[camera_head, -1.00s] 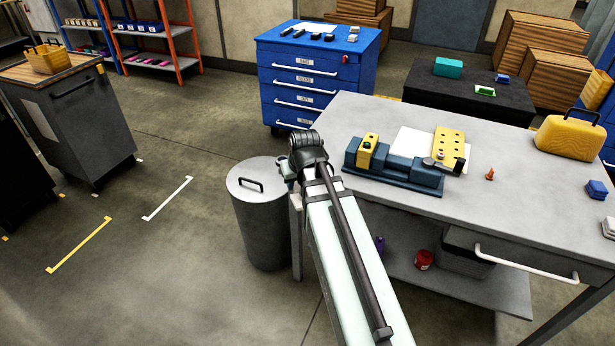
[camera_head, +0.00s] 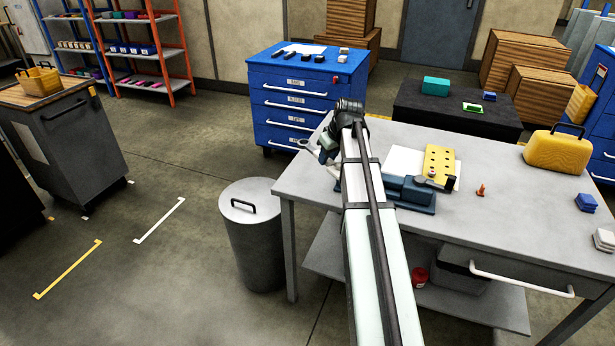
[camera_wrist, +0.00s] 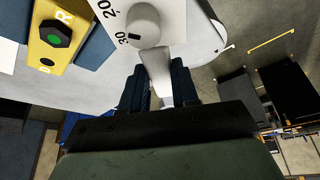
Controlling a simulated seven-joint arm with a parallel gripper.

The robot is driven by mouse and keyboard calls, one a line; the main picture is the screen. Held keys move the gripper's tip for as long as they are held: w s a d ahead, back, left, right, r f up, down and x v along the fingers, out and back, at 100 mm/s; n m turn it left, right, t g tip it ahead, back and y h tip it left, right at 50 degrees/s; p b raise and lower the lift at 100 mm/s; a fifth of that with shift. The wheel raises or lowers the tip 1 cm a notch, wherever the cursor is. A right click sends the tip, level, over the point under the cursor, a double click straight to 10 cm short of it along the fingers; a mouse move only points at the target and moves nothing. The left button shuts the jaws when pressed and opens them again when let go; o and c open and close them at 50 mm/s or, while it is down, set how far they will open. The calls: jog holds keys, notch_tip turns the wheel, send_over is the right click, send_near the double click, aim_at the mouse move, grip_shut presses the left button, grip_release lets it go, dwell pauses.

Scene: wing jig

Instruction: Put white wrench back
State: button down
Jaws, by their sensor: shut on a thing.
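My gripper (camera_head: 326,152) is over the far left corner of the grey workbench (camera_head: 500,215). In the wrist view, its two dark fingers (camera_wrist: 158,88) are shut on a pale grey-white shaft, which I take for the white wrench (camera_wrist: 155,66). A grey ring-like end (camera_head: 307,146) shows left of the gripper in the head view. A white panel with printed numbers (camera_wrist: 168,18) lies behind the round head. I cannot tell whether the wrench touches anything.
A blue jig base (camera_head: 410,192) and yellow hole plate (camera_head: 438,160) sit right of my arm. A yellow block (camera_wrist: 58,35) shows in the wrist view. A lidded bin (camera_head: 250,240) stands left of the bench. A blue drawer cabinet (camera_head: 300,95) stands behind.

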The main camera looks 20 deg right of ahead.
jog(key=shift+n+y, duration=0.4)
jog(key=shift+n, duration=0.5)
jog(key=d+r, duration=0.1)
jog(key=d, duration=0.3)
jog(key=w+d+r, duration=0.1)
jog(key=d, duration=0.3)
jog(key=w+d+r, duration=0.1)
jog(key=d, duration=0.4)
jog(key=shift+w+r, duration=0.25)
jog(key=shift+w+d+f+n+g+y, duration=0.2)
jog(key=shift+d+f+n, duration=0.65)
jog(key=shift+d+f, duration=1.35)
jog(key=shift+w+d+f+n+g+y, duration=0.1)
jog(key=shift+d+f+n+g+y, duration=0.45)
jog(key=shift+d+f, duration=1.7)
jog(key=shift+w+d+f+n+t+y, duration=0.15)
jog(key=shift+d+f+n, duration=1.2)
jog(key=shift+f, duration=1.45)
jog(key=shift+d+f+m, duration=0.2)
jog(key=shift+f+m, duration=0.05)
jog(key=shift+f, duration=0.35)
jog(key=c, duration=0.8)
grip_release()
